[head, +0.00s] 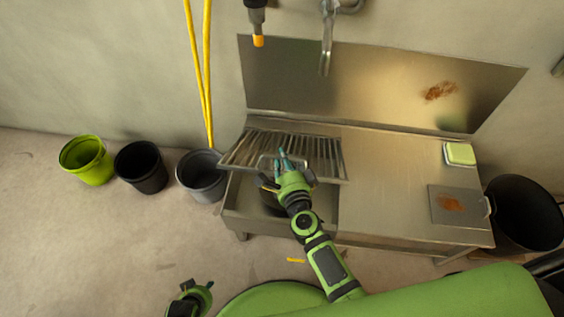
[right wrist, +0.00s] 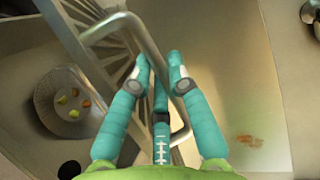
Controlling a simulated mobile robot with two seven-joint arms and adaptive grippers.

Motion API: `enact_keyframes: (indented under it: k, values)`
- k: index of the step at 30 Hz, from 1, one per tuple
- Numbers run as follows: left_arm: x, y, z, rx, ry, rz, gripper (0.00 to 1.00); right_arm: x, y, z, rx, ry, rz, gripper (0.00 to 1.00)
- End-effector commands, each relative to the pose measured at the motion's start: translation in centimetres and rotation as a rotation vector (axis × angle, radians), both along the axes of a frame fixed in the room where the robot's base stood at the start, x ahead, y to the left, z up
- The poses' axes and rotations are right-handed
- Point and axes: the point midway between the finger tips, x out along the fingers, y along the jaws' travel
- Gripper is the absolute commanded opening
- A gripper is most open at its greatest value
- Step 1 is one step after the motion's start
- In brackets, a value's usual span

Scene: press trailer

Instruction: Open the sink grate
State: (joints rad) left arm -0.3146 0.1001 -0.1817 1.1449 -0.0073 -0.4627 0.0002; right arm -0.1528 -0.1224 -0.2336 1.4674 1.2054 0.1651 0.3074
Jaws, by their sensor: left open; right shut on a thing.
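The sink grate (head: 315,152) is a metal slatted panel at the left of the steel sink unit. Its front edge is raised above the basin (head: 245,197), so the grate is tilted, with its rear edge near the backsplash. My right gripper (head: 283,158) is at the grate's front middle. In the right wrist view its teal fingers (right wrist: 161,75) are shut on the grate's bent metal handle (right wrist: 139,34); the slats (right wrist: 112,75) show behind. My left gripper (head: 205,288) is open and empty, low at the bottom left, well away from the sink.
A round container (right wrist: 62,98) with several small coloured pieces shows beneath the grate. A flat plate (head: 446,212) and a green sponge-like block (head: 460,153) are on the right worktop. Buckets stand left (head: 142,168) and right (head: 522,212). A faucet (head: 327,48) hangs above.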

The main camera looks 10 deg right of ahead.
Motion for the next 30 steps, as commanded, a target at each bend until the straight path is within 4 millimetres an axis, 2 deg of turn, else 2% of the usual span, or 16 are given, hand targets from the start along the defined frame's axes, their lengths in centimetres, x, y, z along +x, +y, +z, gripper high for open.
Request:
enact_keyframes:
  k: [1, 3, 23, 26, 27, 30]
  values:
    - [0.1, 0.1, 0.2, 0.0, -0.008, -0.002, 0.43, 0.4, 0.1, 0.8, 0.001, -0.007, 0.002, 0.0]
    - [0.2, 0.2, 0.1, -0.001, -0.019, -0.004, 0.43, 0.5, 0.0, 1.0, 0.002, -0.006, 0.001, 0.0]
    - [0.3, 0.3, -0.1, -0.002, -0.042, -0.008, 0.43, 0.9, -0.1, 1.2, 0.001, -0.006, 0.003, 0.0]
    - [0.6, 0.2, 0.0, 0.001, -0.047, -0.018, 0.07, 0.9, -0.1, 1.2, 0.002, -0.006, 0.002, 0.0]
    - [1.1, 0.1, 0.2, 0.005, -0.054, -0.037, 0.0, 0.9, -0.1, 1.2, 0.002, -0.006, 0.002, 0.0]
    - [3.5, -0.4, 1.4, 0.037, -0.081, -0.142, 0.0, 0.9, -0.1, 1.2, 0.002, -0.006, 0.002, 0.0]
